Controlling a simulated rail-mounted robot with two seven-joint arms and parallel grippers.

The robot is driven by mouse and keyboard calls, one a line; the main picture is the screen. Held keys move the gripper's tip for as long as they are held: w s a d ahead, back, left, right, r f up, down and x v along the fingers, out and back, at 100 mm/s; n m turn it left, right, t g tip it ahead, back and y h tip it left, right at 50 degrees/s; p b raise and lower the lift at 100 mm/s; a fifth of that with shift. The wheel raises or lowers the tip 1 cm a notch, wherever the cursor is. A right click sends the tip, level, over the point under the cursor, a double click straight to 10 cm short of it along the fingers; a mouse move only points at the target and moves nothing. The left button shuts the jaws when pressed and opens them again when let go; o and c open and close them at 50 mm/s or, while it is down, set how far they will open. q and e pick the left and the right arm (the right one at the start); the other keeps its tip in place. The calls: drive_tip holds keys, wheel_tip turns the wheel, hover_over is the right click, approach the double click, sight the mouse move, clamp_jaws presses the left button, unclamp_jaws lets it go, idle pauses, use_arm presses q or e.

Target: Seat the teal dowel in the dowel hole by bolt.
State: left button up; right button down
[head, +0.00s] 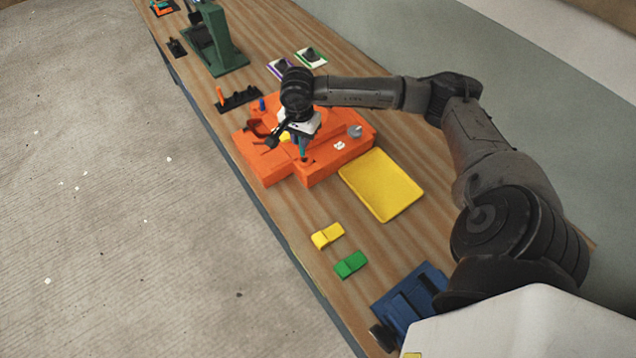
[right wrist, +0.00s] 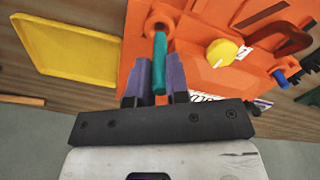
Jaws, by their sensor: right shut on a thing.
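The teal dowel (head: 303,154) is held by my right gripper (head: 302,146) over the orange mould (head: 335,165). In the right wrist view the dowel (right wrist: 160,62) stands between the two purple fingers (right wrist: 159,85), which are shut on it. Its far end is at a round orange boss (right wrist: 160,22) with a dark opening. I cannot tell whether the tip is inside the opening or just in front of it. A yellow round knob (right wrist: 221,52) sits on the mould beside the dowel. I cannot make out which part is the bolt. My left gripper is not in view.
A yellow tray (head: 383,186) lies right of the mould. A grey knob (head: 355,131) stands on the mould. A green stand (head: 215,45) is at the back.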

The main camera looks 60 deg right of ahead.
drive_tip(key=shift+s+d+n, duration=0.15)
drive_tip(key=shift+s+n, duration=0.05)
drive_tip(key=shift+n, duration=0.3)
drive_tip(key=f, duration=0.2)
drive_tip(key=f+n, duration=0.1)
drive_tip(key=f, duration=0.1)
drive_tip(key=f+n, duration=0.1)
drive_tip(key=f, duration=0.2)
drive_tip(key=shift+d+f, duration=0.1)
drive_tip(key=shift+d, duration=0.2)
drive_tip(key=shift+f, duration=0.25)
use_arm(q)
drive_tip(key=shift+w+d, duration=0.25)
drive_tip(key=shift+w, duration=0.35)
